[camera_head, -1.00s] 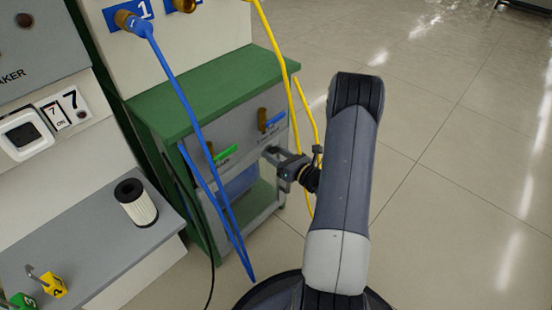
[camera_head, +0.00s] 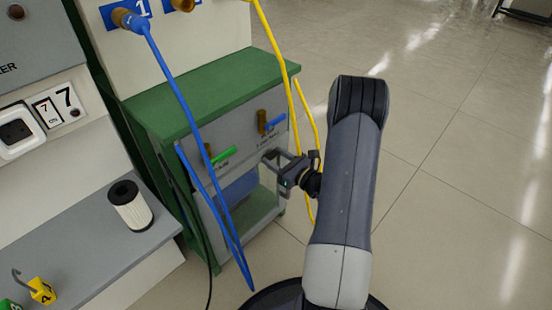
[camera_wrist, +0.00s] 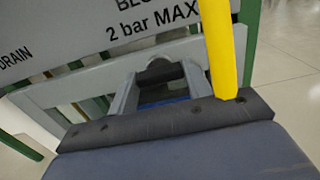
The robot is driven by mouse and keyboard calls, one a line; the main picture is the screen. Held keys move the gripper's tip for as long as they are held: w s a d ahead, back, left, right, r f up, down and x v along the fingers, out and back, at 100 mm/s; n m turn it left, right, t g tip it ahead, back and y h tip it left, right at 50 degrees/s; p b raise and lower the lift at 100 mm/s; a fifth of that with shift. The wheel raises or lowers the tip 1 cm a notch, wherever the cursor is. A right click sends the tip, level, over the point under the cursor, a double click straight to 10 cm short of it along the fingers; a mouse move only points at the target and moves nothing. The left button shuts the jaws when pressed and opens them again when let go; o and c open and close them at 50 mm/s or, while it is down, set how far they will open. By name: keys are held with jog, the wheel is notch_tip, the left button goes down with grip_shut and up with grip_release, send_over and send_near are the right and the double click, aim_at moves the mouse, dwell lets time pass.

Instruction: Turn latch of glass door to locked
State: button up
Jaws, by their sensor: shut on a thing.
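The glass door (camera_head: 238,204) has a grey frame and closes the lower front of the green cabinet (camera_head: 190,90). My gripper (camera_head: 268,158) is at the top right part of that door, just under the grey valve panel. In the wrist view my gripper (camera_wrist: 160,80) has its two fingers on either side of a small grey rounded piece, the latch (camera_wrist: 158,68), at the door's top bar (camera_wrist: 60,92). It is shut on the latch. The fingers hide most of the latch in the head view, so its angle cannot be told.
A yellow hose (camera_head: 296,115) hangs close beside my gripper and crosses the wrist view (camera_wrist: 220,45). A blue hose (camera_head: 185,100) hangs before the cabinet. Green (camera_head: 222,156) and blue (camera_head: 272,124) valve handles sit above the door. Open floor lies right.

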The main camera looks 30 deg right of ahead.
jog(key=o, duration=1)
jog(key=p+v, duration=0.2)
jog(key=v, duration=0.8)
jog(key=shift+s, duration=0.4)
jog(key=shift+d, duration=0.15)
jog(key=b+x, duration=0.2)
jog(key=x, duration=0.9)
